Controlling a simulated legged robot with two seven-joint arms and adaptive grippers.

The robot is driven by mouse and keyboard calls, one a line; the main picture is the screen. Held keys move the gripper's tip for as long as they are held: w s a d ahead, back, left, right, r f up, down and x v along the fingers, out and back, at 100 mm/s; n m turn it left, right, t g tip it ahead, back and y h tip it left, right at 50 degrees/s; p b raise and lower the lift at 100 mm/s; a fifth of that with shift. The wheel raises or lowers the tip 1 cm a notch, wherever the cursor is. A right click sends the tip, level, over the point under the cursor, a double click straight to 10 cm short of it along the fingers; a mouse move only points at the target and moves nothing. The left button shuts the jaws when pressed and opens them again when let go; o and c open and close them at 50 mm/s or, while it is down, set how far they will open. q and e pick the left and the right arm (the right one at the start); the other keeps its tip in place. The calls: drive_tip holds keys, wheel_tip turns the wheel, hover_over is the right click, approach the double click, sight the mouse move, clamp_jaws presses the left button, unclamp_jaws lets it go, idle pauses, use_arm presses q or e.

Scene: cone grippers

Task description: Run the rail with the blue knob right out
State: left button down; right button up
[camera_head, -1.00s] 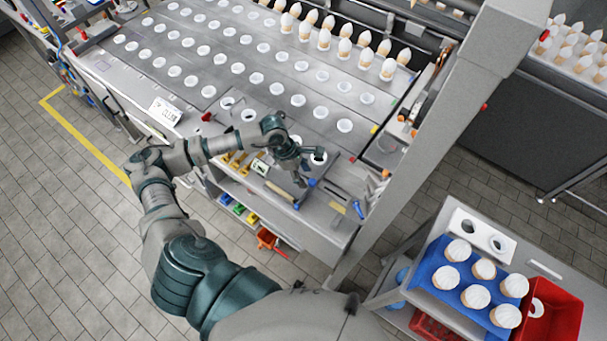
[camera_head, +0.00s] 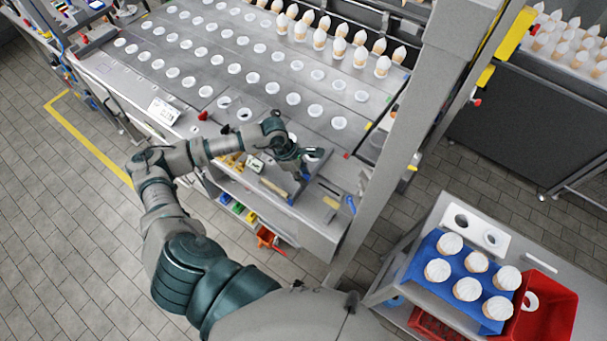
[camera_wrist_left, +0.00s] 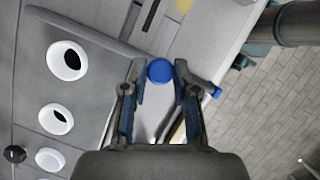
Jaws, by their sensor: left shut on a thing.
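My left gripper (camera_wrist_left: 160,84) is shut on the blue knob (camera_wrist_left: 159,70), which shows between its two fingertips in the left wrist view. A long grey bar (camera_wrist_left: 90,32), which looks like the knob's rail, runs from near the knob up and left across the deck. How far the rail stands out cannot be told. In the head view the left gripper (camera_head: 302,166) is over the front right corner of the machine, and it hides the knob there. My right gripper is not in view.
White ring-shaped cups (camera_head: 339,123) fill rows on the machine deck, with white-topped cones (camera_head: 382,66) behind. A grey post (camera_head: 420,90) stands right of the gripper. A cart with a blue tray (camera_head: 427,272) and red bin (camera_head: 560,303) stands lower right. Tiled floor is open at left.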

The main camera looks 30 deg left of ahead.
use_arm(q)
drive_tip(key=d+b, duration=0.1)
drive_tip(key=d, duration=0.1)
drive_tip(key=d+b, duration=0.1)
drive_tip(key=d, duration=0.2)
drive_tip(key=shift+s+f, duration=0.15)
drive_tip(key=shift+f, duration=0.05)
drive_tip(key=shift+d+r, duration=0.15)
drive_tip(key=shift+d, duration=0.25)
drive_tip(key=c, duration=1.3)
unclamp_jaws()
drive_tip(key=o, duration=0.4)
drive_tip(key=shift+a+r, duration=0.1)
drive_tip(key=shift+r, duration=0.05)
drive_tip(key=v, duration=1.1)
drive_tip(key=shift+a+r, duration=0.25)
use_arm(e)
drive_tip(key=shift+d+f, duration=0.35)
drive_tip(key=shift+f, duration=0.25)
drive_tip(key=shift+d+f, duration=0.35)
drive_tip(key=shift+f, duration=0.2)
